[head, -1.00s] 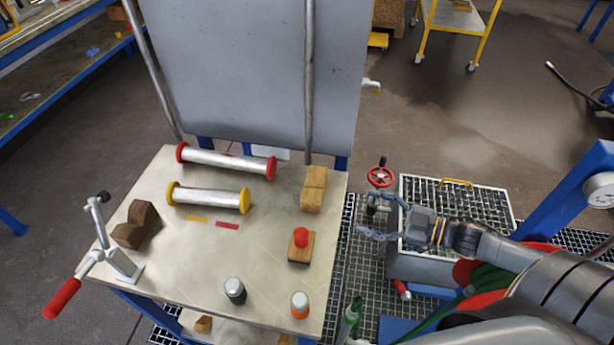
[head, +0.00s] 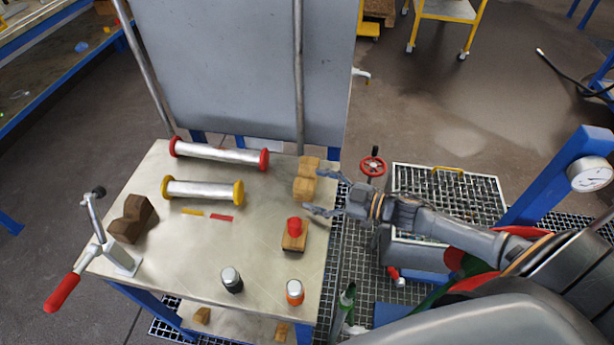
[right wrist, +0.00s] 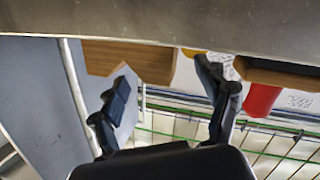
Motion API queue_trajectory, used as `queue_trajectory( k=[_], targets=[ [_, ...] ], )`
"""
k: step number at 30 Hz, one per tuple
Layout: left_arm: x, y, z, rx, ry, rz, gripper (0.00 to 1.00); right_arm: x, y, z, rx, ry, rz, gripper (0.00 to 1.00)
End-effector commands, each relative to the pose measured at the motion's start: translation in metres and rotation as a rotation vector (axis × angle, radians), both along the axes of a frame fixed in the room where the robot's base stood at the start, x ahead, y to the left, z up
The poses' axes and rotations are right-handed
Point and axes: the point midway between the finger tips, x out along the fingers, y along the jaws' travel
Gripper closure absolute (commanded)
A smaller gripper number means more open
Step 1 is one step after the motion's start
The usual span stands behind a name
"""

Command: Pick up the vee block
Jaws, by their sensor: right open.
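A light wooden vee block (head: 306,182) with a notch in its top stands near the right edge of the metal table. In the right wrist view a wooden block face (right wrist: 132,60) shows just beyond the fingers, reaching past the left one. My right gripper (head: 315,192) is open, its fingers pointing at the block from the right. Whether a finger touches it I cannot tell. A darker brown notched block (head: 132,219) sits at the table's left side, far from the gripper. My left gripper is not in view.
A red knob (head: 294,227) on a wooden base stands just in front of the light block. Two flanged metal cylinders, red-ended (head: 218,154) and yellow-ended (head: 203,190), lie to the left. Two small capped jars stand at the front. A grey panel (head: 240,70) rises behind.

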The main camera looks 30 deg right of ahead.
Motion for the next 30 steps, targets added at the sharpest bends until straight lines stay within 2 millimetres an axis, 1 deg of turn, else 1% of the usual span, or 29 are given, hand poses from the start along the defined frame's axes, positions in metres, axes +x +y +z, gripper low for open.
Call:
queue_trajectory(
  k=[1,3,6,13,22,23,30],
  targets=[
    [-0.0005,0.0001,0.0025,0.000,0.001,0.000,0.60,0.0065,0.0040,0.0007,0.001,-0.001,-0.002,0.24],
    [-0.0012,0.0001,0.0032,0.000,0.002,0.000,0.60,0.0118,0.0089,-0.0007,0.002,-0.001,0.000,0.24],
    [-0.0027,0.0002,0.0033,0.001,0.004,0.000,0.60,0.0157,0.0120,-0.0026,-0.001,0.000,0.000,0.24],
    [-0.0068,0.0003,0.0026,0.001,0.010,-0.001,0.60,0.0159,0.0126,-0.0035,-0.002,0.000,0.001,0.24],
    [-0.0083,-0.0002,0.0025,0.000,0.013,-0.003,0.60,0.0155,0.0124,-0.0038,-0.001,0.002,0.000,0.86],
    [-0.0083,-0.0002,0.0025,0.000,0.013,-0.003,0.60,0.0155,0.0125,-0.0039,-0.001,0.002,0.000,0.89],
    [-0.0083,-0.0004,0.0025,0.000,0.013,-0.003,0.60,0.0152,0.0125,-0.0042,-0.001,0.002,0.000,0.90]
  ],
)
